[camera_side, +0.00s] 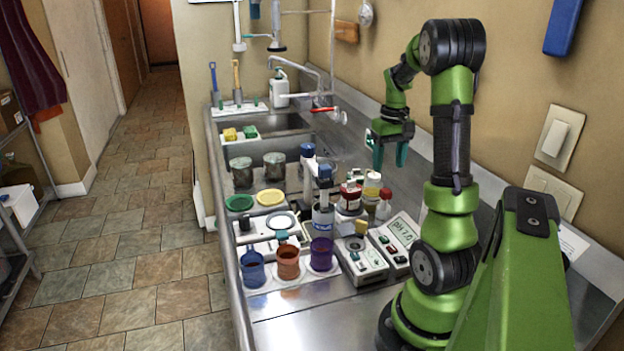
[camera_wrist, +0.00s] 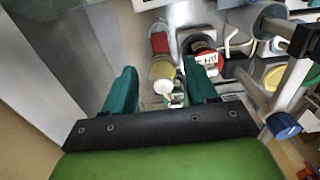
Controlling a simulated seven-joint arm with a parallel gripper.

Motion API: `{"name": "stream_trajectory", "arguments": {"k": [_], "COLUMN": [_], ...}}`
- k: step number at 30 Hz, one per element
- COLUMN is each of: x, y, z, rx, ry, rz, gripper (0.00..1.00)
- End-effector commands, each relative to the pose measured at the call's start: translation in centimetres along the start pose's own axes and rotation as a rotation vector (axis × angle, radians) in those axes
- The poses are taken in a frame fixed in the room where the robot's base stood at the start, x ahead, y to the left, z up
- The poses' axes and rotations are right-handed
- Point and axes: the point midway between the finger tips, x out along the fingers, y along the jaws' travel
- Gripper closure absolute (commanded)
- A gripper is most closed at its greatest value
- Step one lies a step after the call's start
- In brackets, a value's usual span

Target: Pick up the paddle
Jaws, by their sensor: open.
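My gripper (camera_side: 389,157) is open and empty, pointing down above the back right of the steel counter. Its two teal fingers also show in the wrist view (camera_wrist: 160,66), apart, with bottles below and between them. No thing is clearly recognisable as the paddle. Two upright long-handled tools, one blue (camera_side: 213,78) and one tan (camera_side: 236,78), stand in a white rack at the far left; I cannot tell whether either is the paddle. Both are far from my gripper.
Small bottles (camera_side: 384,207) and a red jar (camera_side: 350,197) stand below my gripper. Blue-topped posts (camera_side: 307,155) rise left of them. A pH meter (camera_side: 398,240), a green lid (camera_side: 239,203) and a yellow lid (camera_side: 270,197) lie about. The front counter (camera_side: 320,325) is clear.

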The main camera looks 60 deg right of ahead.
Motion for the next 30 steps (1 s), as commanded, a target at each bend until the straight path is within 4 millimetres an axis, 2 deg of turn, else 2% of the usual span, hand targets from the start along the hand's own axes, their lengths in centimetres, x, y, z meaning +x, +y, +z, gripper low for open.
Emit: {"name": "stream_trajectory", "arguments": {"k": [1, 6, 14, 21, 25, 30], "x": [1.2, 4.1, 6.0, 9.5, 10.4, 10.4], "y": [0.0, 0.0, 0.0, 0.0, 0.0, -0.1], "z": [0.1, 0.0, 0.2, 0.6, 0.5, 0.5], "rx": [0.001, 0.002, 0.002, 0.002, 0.003, 0.002], "ry": [-0.006, -0.003, -0.001, -0.002, 0.0, 0.001], "rz": [-0.001, -0.001, 0.0, 0.0, 0.0, 0.0], "gripper": [0.43, 0.43, 0.43, 0.43, 0.43, 0.43]}}
